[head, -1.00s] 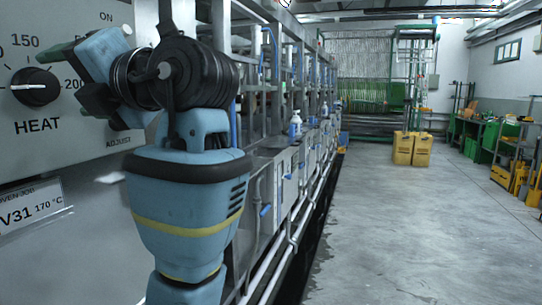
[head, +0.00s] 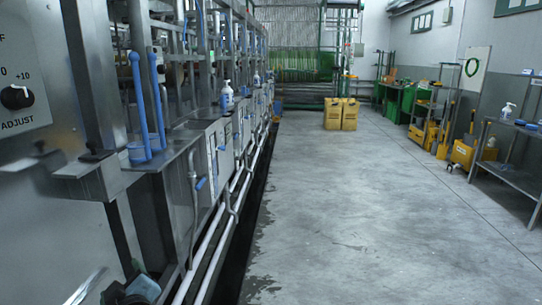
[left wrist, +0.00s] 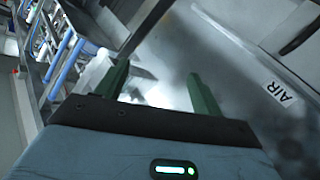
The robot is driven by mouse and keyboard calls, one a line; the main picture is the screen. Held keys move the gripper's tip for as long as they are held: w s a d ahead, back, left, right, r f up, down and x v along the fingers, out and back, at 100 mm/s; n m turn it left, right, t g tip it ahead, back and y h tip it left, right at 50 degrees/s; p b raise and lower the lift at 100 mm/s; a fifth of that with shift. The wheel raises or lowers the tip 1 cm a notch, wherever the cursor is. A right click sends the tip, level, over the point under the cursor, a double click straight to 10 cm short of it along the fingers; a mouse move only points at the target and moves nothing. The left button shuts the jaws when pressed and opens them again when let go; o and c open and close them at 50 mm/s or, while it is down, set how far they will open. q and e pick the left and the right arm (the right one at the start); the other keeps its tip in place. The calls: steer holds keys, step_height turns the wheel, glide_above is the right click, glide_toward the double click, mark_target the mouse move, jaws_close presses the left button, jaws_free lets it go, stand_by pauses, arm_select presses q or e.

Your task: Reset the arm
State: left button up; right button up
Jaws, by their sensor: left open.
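My left gripper (head: 135,287) shows only in part at the bottom left edge of the head view, low in front of the grey machine panel. In the left wrist view, its two green fingers (left wrist: 160,82) stand apart with nothing between them, in front of a grey metal surface. The rest of the left arm is outside the head view. My right gripper is in neither current view.
A panel with a black adjust knob (head: 17,97) is at the left. Metal troughs with blue pipes (head: 139,95) line the left side. Yellow containers (head: 341,114) stand at the back. A metal shelf (head: 510,178) stands at the right. The middle floor is clear.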

arm_select(q)
steer(key=s+d+f+m+h, duration=0.2)
steer(key=s+f+m, duration=0.15)
steer(key=f, duration=0.35)
steer(key=s+d+f+m+h, duration=0.15)
steer(key=s+f, duration=0.25)
steer(key=f, duration=0.4)
steer(key=s+d+f+m+g+h, duration=0.2)
steer(key=s+d+f+m+h, duration=0.15)
steer(key=s+f, duration=0.65)
steer(key=s+d+f+m+g+h, duration=0.25)
steer(key=s+f+m, duration=0.3)
steer(key=s, duration=0.75)
steer(key=s+d+m+g+h, duration=0.1)
steer(key=s+d+m+h, duration=0.1)
steer(key=s, duration=1.5)
steer(key=w+r+t+p, duration=0.2)
steer(key=w+r+p, duration=0.4)
steer(key=r+p, duration=0.6)
steer(key=shift+w+a+r+p, duration=0.15)
steer(key=shift+w+r+p, duration=0.1)
steer(key=shift+p, duration=0.15)
arm_select(e)
steer(key=w+r+t, duration=0.1)
steer(key=w+r, duration=0.2)
steer(key=r, duration=0.4)
steer(key=w+r+t, duration=0.1)
steer(key=w+r, duration=0.2)
steer(key=r, duration=0.4)
steer(key=shift+d, duration=0.45)
